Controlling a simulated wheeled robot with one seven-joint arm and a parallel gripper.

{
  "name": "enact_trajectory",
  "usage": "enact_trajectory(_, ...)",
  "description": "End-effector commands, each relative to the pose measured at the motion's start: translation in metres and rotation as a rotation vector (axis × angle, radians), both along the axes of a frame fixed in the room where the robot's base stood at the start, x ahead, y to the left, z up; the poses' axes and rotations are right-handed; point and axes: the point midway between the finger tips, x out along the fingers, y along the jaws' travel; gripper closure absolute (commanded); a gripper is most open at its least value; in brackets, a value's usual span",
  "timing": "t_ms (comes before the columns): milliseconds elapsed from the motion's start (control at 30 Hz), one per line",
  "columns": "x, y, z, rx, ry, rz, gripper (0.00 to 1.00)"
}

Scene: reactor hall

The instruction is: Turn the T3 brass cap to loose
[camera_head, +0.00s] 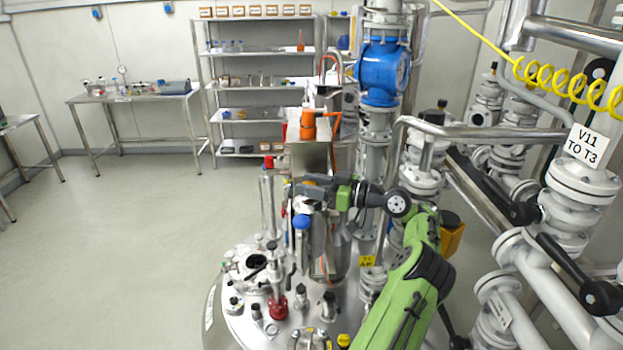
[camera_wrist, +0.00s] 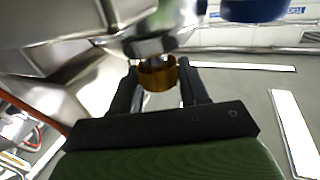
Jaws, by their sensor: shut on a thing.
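The brass cap (camera_wrist: 158,76) is a small gold-brown ring under a metal fitting (camera_wrist: 150,46) in the wrist view. My gripper (camera_wrist: 157,70) has one dark finger on each side of the cap and is shut on it. In the head view my gripper (camera_head: 312,190) is at the equipment above the steel vessel lid (camera_head: 245,325). I cannot make out the cap there. Whether the cap has turned cannot be told.
The lid carries several fittings, including a red-based one (camera_head: 277,306) and a blue-topped part (camera_head: 302,222) close below my gripper. Valves and pipes, with a "V11 TO T3" sign (camera_head: 584,146), crowd the right. Open floor (camera_head: 110,240) lies left.

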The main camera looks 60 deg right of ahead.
Motion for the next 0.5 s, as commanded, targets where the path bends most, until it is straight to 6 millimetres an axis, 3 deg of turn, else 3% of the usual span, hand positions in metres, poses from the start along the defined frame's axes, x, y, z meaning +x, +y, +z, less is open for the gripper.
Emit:
enact_trajectory(333,0.001,0.0004,-0.002,0.002,0.001,0.003,0.86)
enact_trajectory(367,0.0011,0.0004,-0.002,0.002,0.001,0.003,0.51)
enact_trajectory(467,0.001,0.0003,-0.0018,0.002,0.001,0.003,0.36)
enact_trajectory(500,0.0009,0.0003,-0.0017,0.002,0.001,0.002,0.35)
